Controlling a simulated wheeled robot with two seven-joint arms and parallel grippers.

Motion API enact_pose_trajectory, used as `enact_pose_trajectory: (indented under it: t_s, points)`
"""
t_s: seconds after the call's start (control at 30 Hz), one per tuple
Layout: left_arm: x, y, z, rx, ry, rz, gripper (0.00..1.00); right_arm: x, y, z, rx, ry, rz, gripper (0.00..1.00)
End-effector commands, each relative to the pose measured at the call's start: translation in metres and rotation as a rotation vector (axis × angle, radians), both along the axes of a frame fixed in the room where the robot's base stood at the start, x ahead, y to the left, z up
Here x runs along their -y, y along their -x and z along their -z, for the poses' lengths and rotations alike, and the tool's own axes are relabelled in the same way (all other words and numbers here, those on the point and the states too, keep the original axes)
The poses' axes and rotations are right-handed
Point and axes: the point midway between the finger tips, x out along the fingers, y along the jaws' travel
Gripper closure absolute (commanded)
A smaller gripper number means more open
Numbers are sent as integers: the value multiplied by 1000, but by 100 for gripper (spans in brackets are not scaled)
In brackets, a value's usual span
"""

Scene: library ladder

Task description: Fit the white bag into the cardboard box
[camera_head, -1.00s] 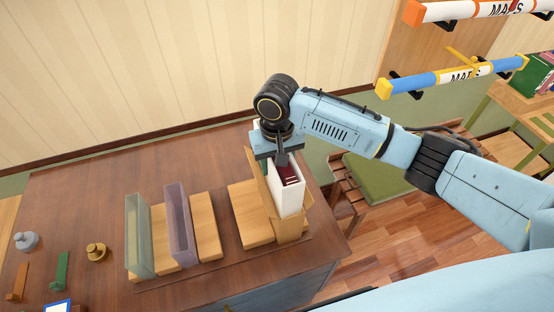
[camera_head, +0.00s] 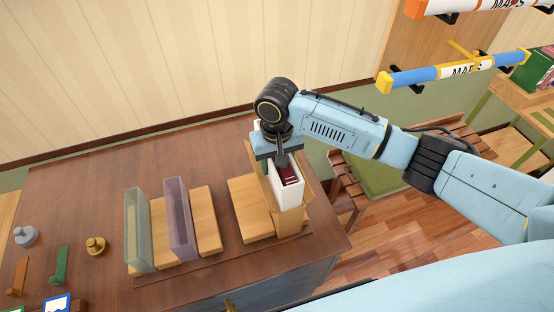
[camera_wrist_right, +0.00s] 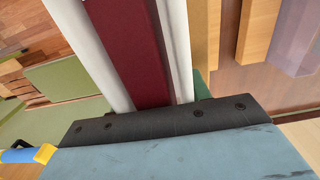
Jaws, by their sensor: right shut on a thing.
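The white bag (camera_head: 290,195) is a tall, narrow white case with a dark red thing between its white sides. It stands roughly upright, its lower part hidden behind the front of the cardboard box (camera_head: 291,222), so it looks partly inside. My right gripper (camera_head: 282,160) is above the box, shut on the bag's top; its fingertips are mostly hidden. In the right wrist view, the bag's white side (camera_wrist_right: 99,50) and dark red middle (camera_wrist_right: 140,50) run up from my gripper's dark edge. My left gripper is not in view.
Left of the box are wooden blocks (camera_head: 248,210), a purple clear panel (camera_head: 180,220) and a greenish clear panel (camera_head: 138,230). Small knobs and stands lie at the table's left. The table (camera_head: 110,175) is bare behind. A chair (camera_head: 375,180) stands right of it.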

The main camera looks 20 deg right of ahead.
Motion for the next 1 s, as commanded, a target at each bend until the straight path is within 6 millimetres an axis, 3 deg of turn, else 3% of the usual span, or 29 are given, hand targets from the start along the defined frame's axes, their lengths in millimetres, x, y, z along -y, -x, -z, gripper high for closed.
enact_pose_trajectory:
  t_s: [0.3, 0.33, 0.4, 0.47, 0.67, 0.77, 1.0]
  points:
    - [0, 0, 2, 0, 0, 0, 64, -1, 0, 8, 2, -1, -1, 79]
    - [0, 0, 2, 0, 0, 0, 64, -1, 0, 7, 2, -2, -1, 51]
    - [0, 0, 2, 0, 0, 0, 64, -1, 0, 7, 2, -1, -1, 41]
    - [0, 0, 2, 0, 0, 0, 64, 0, 0, 7, 1, -1, -1, 34]
    - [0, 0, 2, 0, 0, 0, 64, 0, 0, 5, -1, 0, 0, 34]
    - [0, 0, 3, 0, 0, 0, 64, -1, 0, -6, 2, -2, 0, 28]
    - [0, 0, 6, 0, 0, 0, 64, -1, -1, -58, 5, -3, -2, 28]
